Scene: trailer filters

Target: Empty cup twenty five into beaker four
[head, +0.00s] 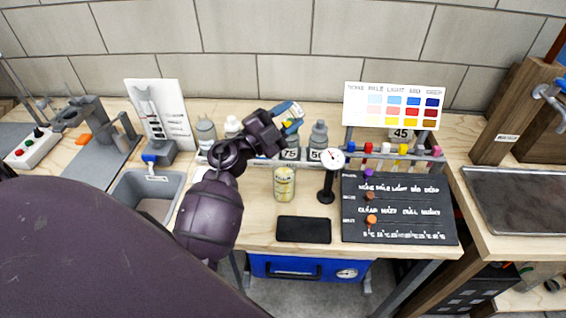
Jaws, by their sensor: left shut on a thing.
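My left gripper (287,121) reaches in from the left over the back of the bench. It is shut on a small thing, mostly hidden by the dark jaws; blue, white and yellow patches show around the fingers. I cannot read a number on it. Below and in front of the gripper, a pale yellow-green cylindrical vessel (284,184) stands upright on the bench; its marking is too small to read. No label reading twenty five or four is legible. My right gripper is out of view.
Grey bottles stand in a back row, with labels 75 (290,154) and 50 (315,155). A black pad (303,229) lies in front; a dark lettered board (398,213) lies right.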

